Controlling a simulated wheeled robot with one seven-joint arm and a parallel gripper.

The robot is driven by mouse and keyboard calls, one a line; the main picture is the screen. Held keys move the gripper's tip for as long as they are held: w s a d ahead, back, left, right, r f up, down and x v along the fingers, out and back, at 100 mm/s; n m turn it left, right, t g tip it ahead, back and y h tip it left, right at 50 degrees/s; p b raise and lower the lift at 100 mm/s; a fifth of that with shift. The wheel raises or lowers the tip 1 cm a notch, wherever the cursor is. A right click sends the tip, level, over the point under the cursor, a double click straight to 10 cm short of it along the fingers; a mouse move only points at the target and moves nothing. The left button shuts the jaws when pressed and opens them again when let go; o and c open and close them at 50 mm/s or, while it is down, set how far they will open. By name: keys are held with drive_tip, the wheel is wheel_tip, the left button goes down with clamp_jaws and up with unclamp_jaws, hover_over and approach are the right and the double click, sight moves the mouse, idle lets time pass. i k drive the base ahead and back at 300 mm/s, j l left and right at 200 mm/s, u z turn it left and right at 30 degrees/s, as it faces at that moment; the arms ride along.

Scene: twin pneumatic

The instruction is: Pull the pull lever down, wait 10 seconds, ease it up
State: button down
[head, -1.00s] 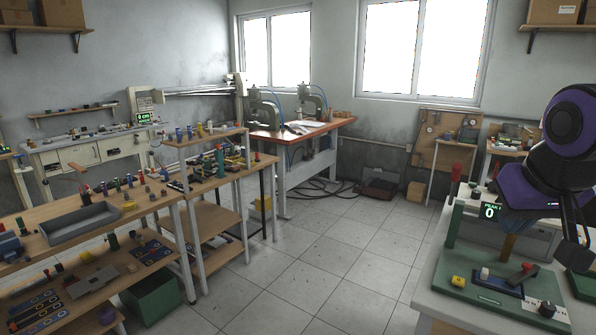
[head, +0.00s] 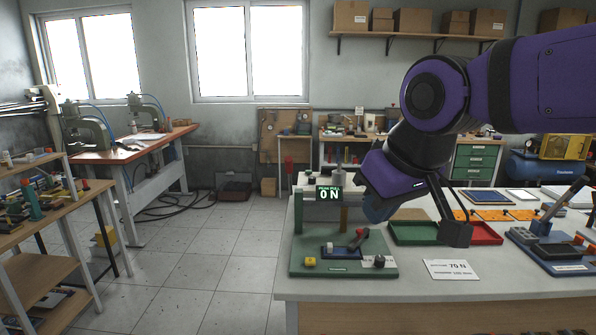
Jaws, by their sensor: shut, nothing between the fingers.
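My gripper (head: 457,234) hangs shut and empty over the near workbench, pointing down above its green and red trays. A small lever with a red tip (head: 358,239) stands tilted on a dark block on the green base plate, to the left of my gripper and apart from it. A longer grey lever (head: 572,196) rises slantwise at the right edge of the same bench, also apart from my gripper. I cannot tell which of these, if either, is the pull lever. Two green presses (head: 95,128) stand on the far red-topped bench; any levers on them are too small to make out.
The green plate carries a display (head: 328,193) reading 0 N and a yellow knob (head: 310,262). A card (head: 451,269) marked 70 N lies in front. The floor (head: 215,250) left of this bench is clear; hoses (head: 165,210) lie under the far bench.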

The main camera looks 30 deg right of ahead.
sight(289, 159)
drive_tip(key=i+j+z, duration=0.15)
drive_tip(key=z, duration=0.35)
drive_tip(key=i+j+z, duration=0.15)
drive_tip(key=z, duration=0.35)
drive_tip(key=i+j+z, duration=0.1)
drive_tip(key=j+z, duration=0.25)
drive_tip(key=z, duration=0.15)
drive_tip(key=i+j+z, duration=0.25)
drive_tip(key=j, duration=0.95)
drive_tip(key=k+j+z, duration=0.1)
drive_tip(key=j+z, duration=0.15)
drive_tip(key=j, duration=0.95)
drive_tip(key=j+u, duration=0.1)
drive_tip(key=j, duration=0.3)
drive_tip(key=k+j+u, duration=0.2)
drive_tip(key=i, duration=0.05)
